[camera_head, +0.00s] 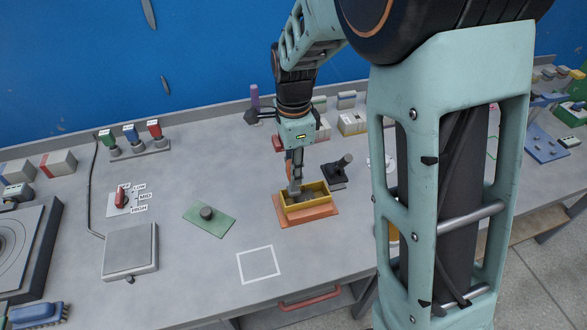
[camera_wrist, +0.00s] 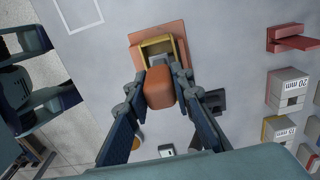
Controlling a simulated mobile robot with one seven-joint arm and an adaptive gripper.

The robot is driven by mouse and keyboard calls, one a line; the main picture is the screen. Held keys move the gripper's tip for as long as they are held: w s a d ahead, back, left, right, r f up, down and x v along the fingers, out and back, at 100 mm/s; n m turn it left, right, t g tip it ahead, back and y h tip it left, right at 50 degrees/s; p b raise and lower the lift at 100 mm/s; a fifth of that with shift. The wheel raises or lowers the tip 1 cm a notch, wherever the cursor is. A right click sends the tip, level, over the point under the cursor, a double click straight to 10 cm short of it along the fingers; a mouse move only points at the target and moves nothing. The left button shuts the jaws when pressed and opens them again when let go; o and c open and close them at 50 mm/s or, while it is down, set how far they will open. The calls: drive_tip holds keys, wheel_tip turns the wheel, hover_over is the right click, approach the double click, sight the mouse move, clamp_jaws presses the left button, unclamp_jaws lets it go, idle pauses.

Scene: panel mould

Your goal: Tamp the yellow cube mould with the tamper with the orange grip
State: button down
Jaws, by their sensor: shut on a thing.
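The yellow cube mould (camera_head: 321,191) is an open box on an orange base plate (camera_head: 306,214) at the middle of the bench. It also shows in the wrist view (camera_wrist: 145,50), top centre. My gripper (camera_head: 295,165) points down over the mould. Its fingers are shut on the orange grip of the tamper (camera_wrist: 160,90). The tamper's grey lower end (camera_head: 294,189) is at the mould's opening, towards its left side in the head view. I cannot tell whether it touches the fill inside. My fingers hide most of the grip in the head view.
A black stand with a post (camera_head: 338,172) is close behind and right of the mould. A scale (camera_head: 130,255) stands farther left. A white outlined square (camera_head: 258,264) marks clear bench in front.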

drive_tip(key=shift+r+p, duration=2.9)
drive_tip(key=shift+r, duration=0.7)
drive_tip(key=shift+s+f, duration=0.1)
